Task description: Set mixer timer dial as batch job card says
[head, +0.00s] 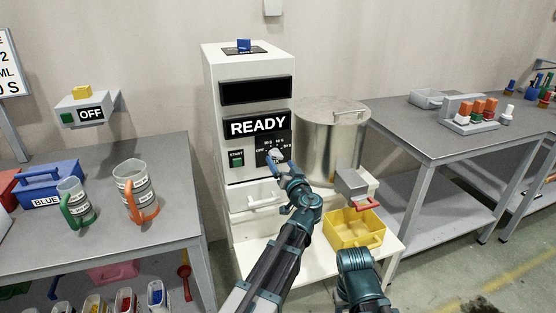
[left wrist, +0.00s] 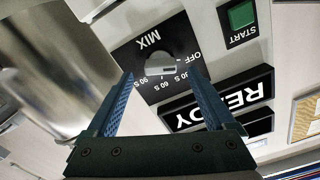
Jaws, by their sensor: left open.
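The mixer timer dial (left wrist: 160,64) is a round light knob with a grip bar on a black panel marked MIX, OFF, 30 S, 60 S and 90 S. In the left wrist view, its bar points roughly towards OFF. My left gripper (head: 277,157) is open at the dial in the head view, partly covering it. In the left wrist view, its two fingers are spread either side of the knob; I cannot tell if they touch. The job card (head: 12,65) is cut off at the left edge; only "E", "2", "ML" and "0 S" show. My right gripper is out of view.
The white mixer cabinet (head: 221,118) has a READY display (head: 258,126) and green START button (head: 237,158). A steel pot (head: 328,145) stands close right of the dial. A yellow bin (head: 353,229) is below. Tables with jugs and bottles stand either side.

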